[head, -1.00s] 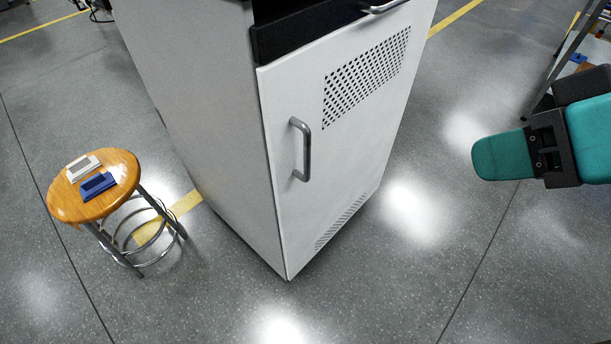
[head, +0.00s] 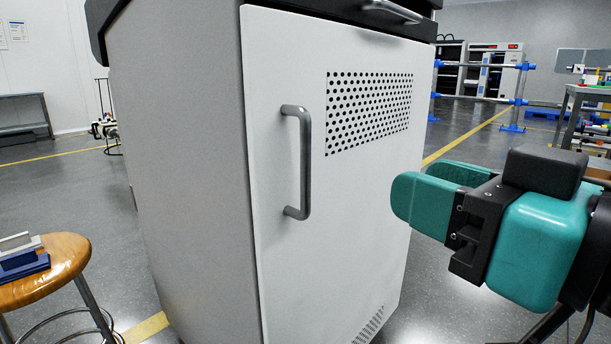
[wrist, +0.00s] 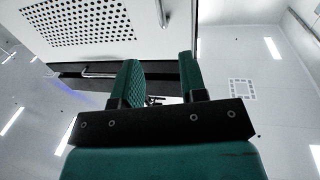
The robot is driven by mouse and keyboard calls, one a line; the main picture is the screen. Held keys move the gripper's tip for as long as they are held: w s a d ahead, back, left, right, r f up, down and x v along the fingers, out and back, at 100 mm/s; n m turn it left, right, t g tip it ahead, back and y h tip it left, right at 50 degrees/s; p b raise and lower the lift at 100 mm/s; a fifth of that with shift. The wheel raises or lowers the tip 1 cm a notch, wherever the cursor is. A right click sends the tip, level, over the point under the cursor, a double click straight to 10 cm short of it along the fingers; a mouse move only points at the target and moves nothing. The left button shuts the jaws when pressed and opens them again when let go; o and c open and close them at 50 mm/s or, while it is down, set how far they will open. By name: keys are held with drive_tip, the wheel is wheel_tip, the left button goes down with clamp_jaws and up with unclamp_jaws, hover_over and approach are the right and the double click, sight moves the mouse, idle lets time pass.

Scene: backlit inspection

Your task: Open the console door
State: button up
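The console door (head: 345,235) is a white panel with a dotted vent, shut flush in the console front. Its grey vertical bar handle (head: 303,162) is on the left side of the door. My gripper (head: 420,182) has teal fingers and is to the right of the handle, apart from it, overlapping the door's right edge in the head view. In the wrist view the two fingers (wrist: 158,75) stand apart with nothing between them. The door (wrist: 40,20) and its handle (wrist: 163,12) show at the top there, beyond the fingers.
A drawer handle (head: 392,10) sits above the door; it also shows in the wrist view (wrist: 98,74). A wooden stool (head: 50,272) with small boxes (head: 22,262) stands left of the console. Open floor (head: 455,145) lies right of the console, with shelves and a bench further back.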

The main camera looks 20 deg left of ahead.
drive_tip(key=p, duration=1)
approach(308, 147)
drive_tip(key=p+x, duration=0.7)
drive_tip(key=x, duration=0.2)
drive_tip(key=shift+w+a+r, duration=0.1)
drive_tip(key=shift+r, duration=0.1)
drive_tip(key=shift+w+a+f+p, duration=0.2)
drive_tip(key=shift+w+a+p, duration=0.2)
drive_tip(key=shift+a, duration=0.2)
clamp_jaws()
